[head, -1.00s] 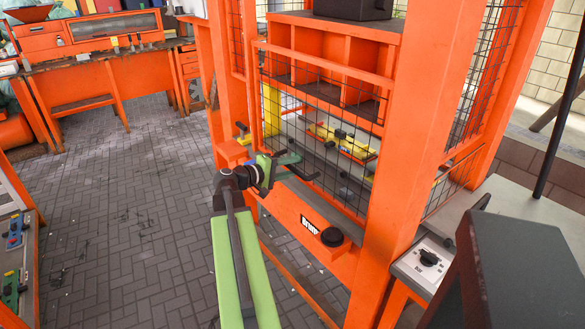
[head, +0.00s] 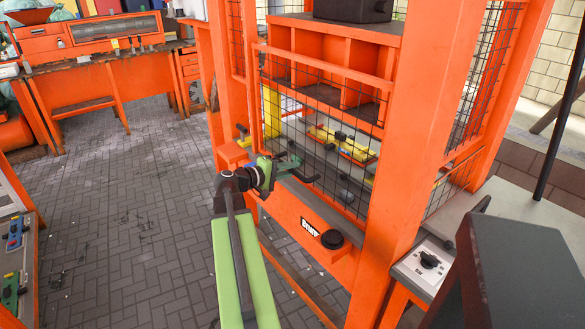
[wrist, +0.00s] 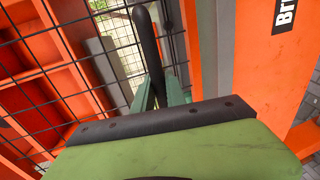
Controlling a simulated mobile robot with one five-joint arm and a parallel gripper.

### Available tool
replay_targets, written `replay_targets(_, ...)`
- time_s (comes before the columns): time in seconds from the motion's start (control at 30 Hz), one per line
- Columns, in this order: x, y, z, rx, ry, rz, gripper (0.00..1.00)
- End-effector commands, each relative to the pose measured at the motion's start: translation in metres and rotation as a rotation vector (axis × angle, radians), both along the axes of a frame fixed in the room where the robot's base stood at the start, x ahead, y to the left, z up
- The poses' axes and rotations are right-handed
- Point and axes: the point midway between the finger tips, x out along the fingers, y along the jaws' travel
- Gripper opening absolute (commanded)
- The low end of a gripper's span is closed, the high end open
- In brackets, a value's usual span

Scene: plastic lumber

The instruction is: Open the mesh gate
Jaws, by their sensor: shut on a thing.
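The mesh gate (head: 322,65) is an orange-framed panel of black wire in the front of the orange machine. Its top bar crosses in front of the orange compartments. My gripper (head: 272,163) is at the gate's lower left front in the head view. A dark bar handle (head: 291,161) reaches from the jaws towards the mesh. In the wrist view the black handle (wrist: 148,45) stands between my green fingers (wrist: 158,92), which are shut on it. The wire mesh (wrist: 50,60) lies just behind. The exact contact at the fingertips is partly hidden.
An orange post (head: 415,130) stands right of the gate. A lower orange beam with a black knob (head: 332,239) runs below it. A grey control box with a dial (head: 429,261) is at the right. Paved floor (head: 130,200) is open at the left.

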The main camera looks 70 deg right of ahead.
Motion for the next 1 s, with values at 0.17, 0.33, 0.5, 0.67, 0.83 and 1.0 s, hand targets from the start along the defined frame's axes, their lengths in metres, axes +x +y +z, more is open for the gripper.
replay_targets(0.17, 0.000, 0.000, 0.000, 0.000, 0.000, 0.000, 0.00)
replay_targets(0.33, 0.000, 0.000, 0.000, 0.000, 0.000, 0.000, 0.00)
replay_targets(0.5, 0.000, 0.000, 0.000, 0.000, 0.000, 0.000, 0.00)
replay_targets(0.67, 0.000, 0.000, 0.000, 0.000, 0.000, 0.000, 0.00)
replay_targets(0.83, 0.000, 0.000, 0.000, -0.001, -0.001, 0.000, 0.00)
replay_targets(1.0, 0.000, -0.005, 0.001, -0.001, -0.001, 0.001, 0.00)
